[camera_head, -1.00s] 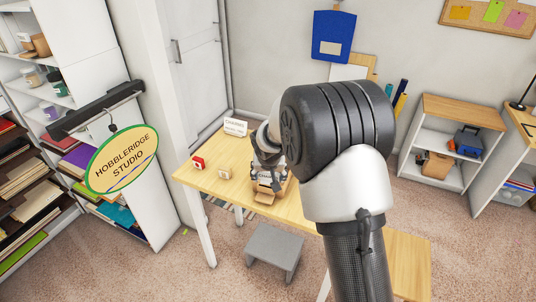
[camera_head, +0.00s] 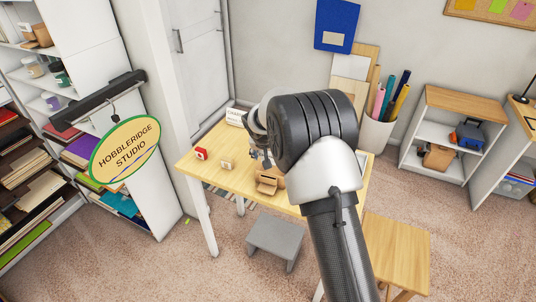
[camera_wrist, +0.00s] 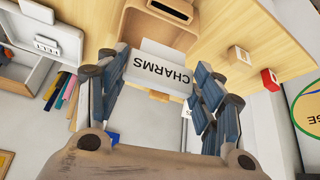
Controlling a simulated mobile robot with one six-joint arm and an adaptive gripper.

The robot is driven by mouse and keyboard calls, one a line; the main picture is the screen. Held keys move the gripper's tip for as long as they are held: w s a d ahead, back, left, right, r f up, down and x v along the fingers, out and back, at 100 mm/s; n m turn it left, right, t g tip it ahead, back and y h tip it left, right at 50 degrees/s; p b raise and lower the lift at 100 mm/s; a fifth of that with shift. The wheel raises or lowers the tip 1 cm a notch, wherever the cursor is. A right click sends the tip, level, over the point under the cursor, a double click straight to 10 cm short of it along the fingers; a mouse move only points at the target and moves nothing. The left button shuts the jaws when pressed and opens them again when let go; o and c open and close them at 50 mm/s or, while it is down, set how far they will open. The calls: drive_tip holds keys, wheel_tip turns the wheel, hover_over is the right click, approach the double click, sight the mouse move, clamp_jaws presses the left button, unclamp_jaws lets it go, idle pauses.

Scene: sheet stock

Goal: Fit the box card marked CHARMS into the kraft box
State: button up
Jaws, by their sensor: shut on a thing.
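The white card marked CHARMS (camera_wrist: 158,72) is between the fingers of my gripper (camera_wrist: 161,66) in the wrist view, its lettering upside down there. My gripper is shut on the card's side edges. The kraft box (camera_wrist: 128,32) is just beyond the card, with a dark slot-like opening at the top of the picture. I cannot tell whether card and box touch. In the head view the kraft box (camera_head: 268,183) stands near the table's front edge. My gripper (camera_head: 260,155) is behind it, mostly hidden by my arm, and the card cannot be made out there.
The wooden table (camera_head: 225,183) also holds a red block (camera_head: 200,153), a tan block (camera_head: 227,164) and a small white sign (camera_head: 236,117). A bin with rolls (camera_head: 376,130) stands behind at right. A grey stool (camera_head: 275,242) is in front.

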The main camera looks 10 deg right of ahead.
drive_tip(key=b, duration=0.6)
hover_over(269, 176)
drive_tip(key=s, duration=0.1)
drive_tip(key=shift+s+a+f, duration=0.1)
drive_tip(key=shift+a+f, duration=0.05)
drive_tip(key=shift+f, duration=1.4)
drive_tip(key=shift+a+f, duration=0.15)
drive_tip(key=shift+f, duration=1.4)
drive_tip(key=shift+f+b, duration=0.1)
drive_tip(key=shift+b, duration=0.65)
drive_tip(key=shift+f+b, duration=1.55)
drive_tip(key=shift+b, duration=0.6)
idle(0.4)
drive_tip(key=shift+s+f, duration=0.1)
drive_tip(key=shift+f, duration=0.1)
idle(0.6)
